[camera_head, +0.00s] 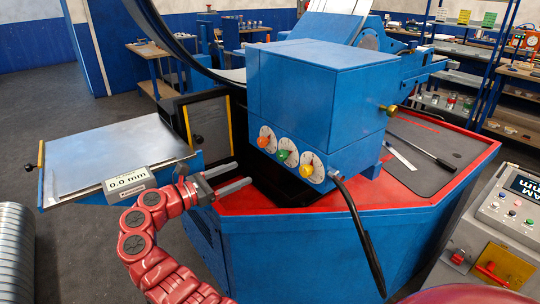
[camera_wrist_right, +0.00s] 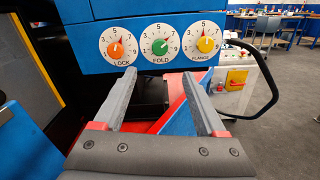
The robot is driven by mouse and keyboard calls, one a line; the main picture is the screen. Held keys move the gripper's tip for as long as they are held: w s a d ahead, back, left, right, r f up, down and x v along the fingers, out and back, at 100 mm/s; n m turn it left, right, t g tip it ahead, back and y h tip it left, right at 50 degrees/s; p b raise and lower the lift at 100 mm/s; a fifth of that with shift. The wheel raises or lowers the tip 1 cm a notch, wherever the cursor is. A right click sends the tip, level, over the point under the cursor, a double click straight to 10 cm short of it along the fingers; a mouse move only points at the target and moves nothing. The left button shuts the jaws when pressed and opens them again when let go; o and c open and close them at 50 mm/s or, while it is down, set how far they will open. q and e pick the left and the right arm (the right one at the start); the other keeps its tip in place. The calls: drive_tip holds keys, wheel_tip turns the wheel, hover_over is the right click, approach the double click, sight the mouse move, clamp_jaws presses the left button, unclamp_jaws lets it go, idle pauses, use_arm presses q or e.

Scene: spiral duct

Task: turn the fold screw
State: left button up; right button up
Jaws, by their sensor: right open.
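The fold screw is the green knob (camera_head: 283,155) on a white numbered dial marked FOLD, the middle of three dials on the blue machine head (camera_head: 300,95). In the right wrist view the green knob (camera_wrist_right: 160,47) is at upper centre, beyond the fingertips and between their lines. My right gripper (camera_head: 244,172) is open and empty, pointing at the machine front to the left of and below the dials. In the right wrist view its two grey fingers (camera_wrist_right: 159,75) are wide apart and touch no knob. My left gripper is not in view.
The orange LOCK knob (camera_head: 261,141) and yellow FLANGE knob (camera_head: 306,169) flank the green one. A black curved handle (camera_head: 358,235) hangs at right. A metal side table (camera_head: 105,160) with a 0.0 mm display (camera_head: 128,182) stands left. A control panel (camera_head: 505,215) is at far right.

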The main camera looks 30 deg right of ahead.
sight(279, 156)
drive_tip(key=d+p, duration=0.1)
drive_tip(key=d, duration=0.3)
drive_tip(key=d+p, duration=0.1)
drive_tip(key=d, duration=0.3)
drive_tip(key=w+d+p, duration=0.1)
drive_tip(key=d, duration=0.4)
drive_tip(key=shift+r, duration=0.15)
drive_tip(key=shift+d+p, duration=0.35)
drive_tip(key=shift+d, duration=0.45)
drive_tip(key=shift+w, duration=0.1)
drive_tip(key=shift+c, duration=0.2)
clamp_jaws()
drive_tip(key=shift+f, duration=0.2)
